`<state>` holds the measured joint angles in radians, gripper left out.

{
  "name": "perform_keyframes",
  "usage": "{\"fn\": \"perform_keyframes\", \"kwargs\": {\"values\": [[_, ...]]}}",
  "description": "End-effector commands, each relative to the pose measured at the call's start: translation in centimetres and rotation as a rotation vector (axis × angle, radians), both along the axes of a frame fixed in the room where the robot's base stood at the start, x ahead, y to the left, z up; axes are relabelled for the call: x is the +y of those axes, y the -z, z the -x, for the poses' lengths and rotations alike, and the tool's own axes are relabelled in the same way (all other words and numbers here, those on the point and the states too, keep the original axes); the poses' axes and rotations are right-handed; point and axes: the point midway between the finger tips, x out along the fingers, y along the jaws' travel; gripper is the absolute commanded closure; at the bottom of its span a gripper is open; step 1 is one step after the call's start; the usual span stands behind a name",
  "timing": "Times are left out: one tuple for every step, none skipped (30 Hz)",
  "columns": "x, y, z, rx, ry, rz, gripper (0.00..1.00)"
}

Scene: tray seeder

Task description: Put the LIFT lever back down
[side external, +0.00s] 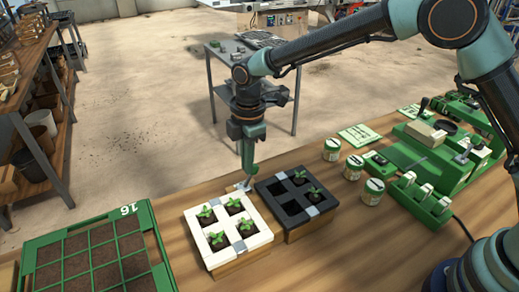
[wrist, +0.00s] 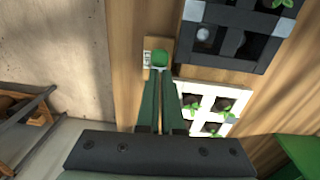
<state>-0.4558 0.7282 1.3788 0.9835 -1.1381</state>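A small green knob (wrist: 159,58) shows in the wrist view just past my fingertips, on a wooden strip beside a white label that is too small to read surely; it may be the LIFT lever. My gripper (wrist: 160,76) points down at it with its two green fingers close together and nothing visible between them. Whether the tips touch the knob I cannot tell. In the side view my gripper (side external: 245,178) is low at the back corner of the white tray (side external: 214,247), over a small pale metal piece (side external: 241,186). The lever's tilt is hidden.
The white tray holds several seedlings. A dark tray (side external: 294,225) with seedlings and empty cells stands right of it. A green gridded soil tray (side external: 92,218) is at the left. Jars (side external: 331,149) and a green machine (side external: 440,160) are at the right.

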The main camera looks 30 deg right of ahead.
Motion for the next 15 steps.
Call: {"fn": "perform_keyframes", "kwargs": {"values": [[-1.8,0.8,0.4,0.039,0.028,0.019,1.00],[-1.8,0.8,0.4,0.039,0.028,0.019,1.00],[-1.8,0.9,0.4,0.040,0.028,0.019,1.00],[-1.8,0.9,0.4,0.040,0.028,0.019,1.00],[-1.8,0.9,0.4,0.040,0.028,0.019,1.00],[-1.8,0.9,0.4,0.040,0.028,0.019,1.00],[-1.8,0.9,0.4,0.039,0.028,0.019,1.00],[-1.7,0.8,0.4,0.039,0.027,0.019,1.00],[-1.5,0.7,0.4,0.038,0.026,0.018,1.00],[-1.3,0.7,0.4,0.037,0.025,0.018,1.00],[-1.0,0.5,0.3,0.035,0.024,0.017,1.00],[-0.5,0.3,0.3,0.032,0.021,0.015,1.00],[-0.1,0.2,0.3,0.030,0.019,0.014,1.00],[0.3,0.0,0.3,0.028,0.016,0.013,1.00],[1.0,-0.4,0.3,0.024,0.012,0.011,1.00]]}}
